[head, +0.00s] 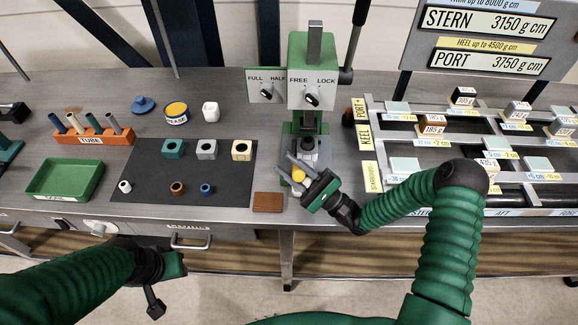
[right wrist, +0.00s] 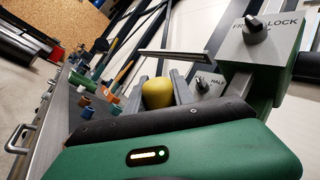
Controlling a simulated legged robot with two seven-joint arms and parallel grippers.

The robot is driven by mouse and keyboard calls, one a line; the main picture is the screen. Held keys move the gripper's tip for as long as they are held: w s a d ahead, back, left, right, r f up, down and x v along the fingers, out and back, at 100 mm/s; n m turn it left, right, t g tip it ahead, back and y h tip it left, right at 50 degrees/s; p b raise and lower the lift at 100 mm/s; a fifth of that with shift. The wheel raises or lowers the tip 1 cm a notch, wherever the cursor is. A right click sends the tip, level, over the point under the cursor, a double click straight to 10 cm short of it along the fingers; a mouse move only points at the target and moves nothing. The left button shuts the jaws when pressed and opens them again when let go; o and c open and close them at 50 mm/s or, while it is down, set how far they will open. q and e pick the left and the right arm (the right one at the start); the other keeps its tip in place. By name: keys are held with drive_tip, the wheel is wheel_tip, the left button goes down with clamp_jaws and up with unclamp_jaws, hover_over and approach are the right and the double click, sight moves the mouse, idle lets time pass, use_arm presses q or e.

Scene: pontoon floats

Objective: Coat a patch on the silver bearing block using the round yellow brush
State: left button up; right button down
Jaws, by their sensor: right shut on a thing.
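The silver bearing block (head: 206,149) sits on the dark mat, between a teal block (head: 173,149) and a cream block (head: 242,150). Its top shows a round dark hole. My right gripper (head: 294,173) is shut on the round yellow brush (head: 298,174), in front of the green press and right of the mat, well apart from the silver block. In the right wrist view the yellow brush (right wrist: 157,92) shows as a rounded yellow body between the grey fingers; its bristles cannot be made out. My left gripper (head: 160,280) hangs low in front of the bench; its fingers are unclear.
A yellow-lidded grease tin (head: 176,112), white pot (head: 210,111) and blue knobbed lid (head: 144,104) stand behind the mat (head: 140,180). An orange tube rack (head: 93,136) and green tray (head: 65,179) are left. The green press (head: 311,70) rises behind my right gripper. A brown block (head: 268,202) lies nearby.

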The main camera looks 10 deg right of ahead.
drive_tip(key=shift+w+d, duration=0.2)
drive_tip(key=shift+d, duration=0.2)
drive_tip(key=shift+w, duration=0.1)
drive_tip(key=shift+w+a, duration=0.15)
drive_tip(key=shift+w, duration=0.15)
